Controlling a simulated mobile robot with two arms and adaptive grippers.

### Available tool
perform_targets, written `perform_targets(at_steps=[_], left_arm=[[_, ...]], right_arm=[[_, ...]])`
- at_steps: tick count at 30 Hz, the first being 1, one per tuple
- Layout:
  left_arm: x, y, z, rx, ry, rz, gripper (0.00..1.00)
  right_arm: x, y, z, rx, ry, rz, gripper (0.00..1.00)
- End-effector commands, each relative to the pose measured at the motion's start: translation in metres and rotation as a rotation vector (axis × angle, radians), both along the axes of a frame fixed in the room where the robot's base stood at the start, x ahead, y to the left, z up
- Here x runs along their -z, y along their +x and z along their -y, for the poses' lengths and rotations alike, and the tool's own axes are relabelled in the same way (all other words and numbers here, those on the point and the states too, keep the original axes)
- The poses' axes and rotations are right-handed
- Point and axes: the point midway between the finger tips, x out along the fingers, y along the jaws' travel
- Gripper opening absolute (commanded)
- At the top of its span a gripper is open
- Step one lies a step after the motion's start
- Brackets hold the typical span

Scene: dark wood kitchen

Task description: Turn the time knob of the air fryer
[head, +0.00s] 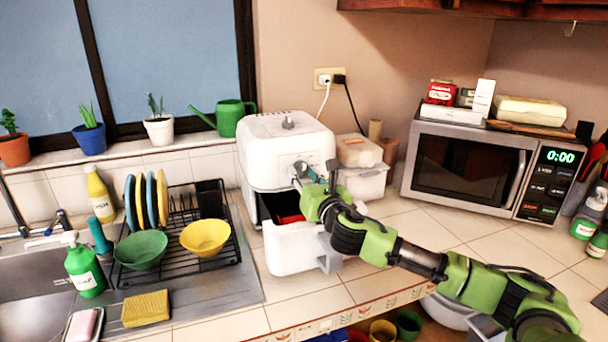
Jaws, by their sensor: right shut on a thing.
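The white air fryer (285,150) stands against the back wall, left of the microwave. Its drawer (292,250) is pulled out at the front, with a dark inside and something red in it. A grey knob (288,122) shows on top of the fryer. My right gripper (304,173) is at the fryer's front face, above the open drawer, shut on the front knob. The fingers mostly hide that knob, so its setting cannot be read. My left gripper is not in view.
A black dish rack (180,255) with bowls and plates stands left of the fryer. A lidded white container (362,180) sits close on its right, and a microwave (470,165) stands further right. The tiled counter (375,285) is clear in front.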

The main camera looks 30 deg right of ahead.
Motion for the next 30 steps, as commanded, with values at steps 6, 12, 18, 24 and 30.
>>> perform_targets(at_steps=[6,12,18,24,30], left_arm=[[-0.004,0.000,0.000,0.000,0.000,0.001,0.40],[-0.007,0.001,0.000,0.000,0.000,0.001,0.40],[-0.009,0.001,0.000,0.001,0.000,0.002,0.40],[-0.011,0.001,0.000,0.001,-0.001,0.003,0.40],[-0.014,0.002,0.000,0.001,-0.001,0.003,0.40]], right_arm=[[-0.001,0.000,-0.001,0.000,0.194,0.047,0.07],[-0.001,0.000,-0.001,0.001,0.380,0.091,0.07],[-0.002,0.001,-0.002,0.001,0.566,0.137,0.07],[-0.002,0.001,-0.002,0.001,0.751,0.181,0.07],[-0.003,0.001,-0.002,0.002,0.935,0.225,0.07]])
